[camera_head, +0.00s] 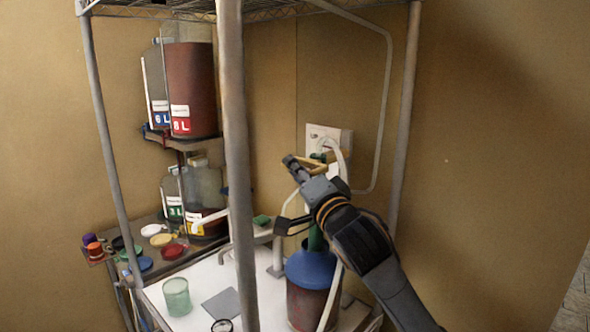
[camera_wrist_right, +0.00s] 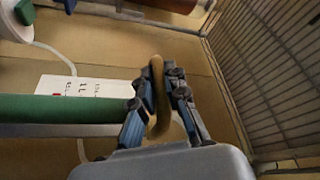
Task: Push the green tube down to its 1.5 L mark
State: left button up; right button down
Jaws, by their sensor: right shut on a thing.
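The green tube (camera_head: 316,237) stands upright below my right gripper, its lower end at the blue lid of a dark red bucket. In the right wrist view the green tube (camera_wrist_right: 65,109) runs in from the left toward the fingers, with a grey rod alongside. My right gripper (camera_head: 300,166) is shut on a tan curved handle (camera_head: 318,161), which also shows between the fingers in the wrist view (camera_wrist_right: 157,75). A 1.5 L mark is not readable. My left gripper is out of view.
The blue-lidded bucket (camera_head: 311,266) stands at the bench's right. A grey rack post (camera_head: 240,180) crosses in front. A green cup (camera_head: 176,297) stands on the white bench top (camera_head: 205,278). A pale hose (camera_head: 388,100) hangs behind.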

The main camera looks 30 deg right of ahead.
notch_tip(320, 180, down, 9)
jog(key=b, duration=0.5)
jog(key=c, duration=1.4)
grip_release()
jog(key=shift+o, duration=0.2)
jog(key=v, duration=0.7)
jog(key=shift+s, duration=0.3)
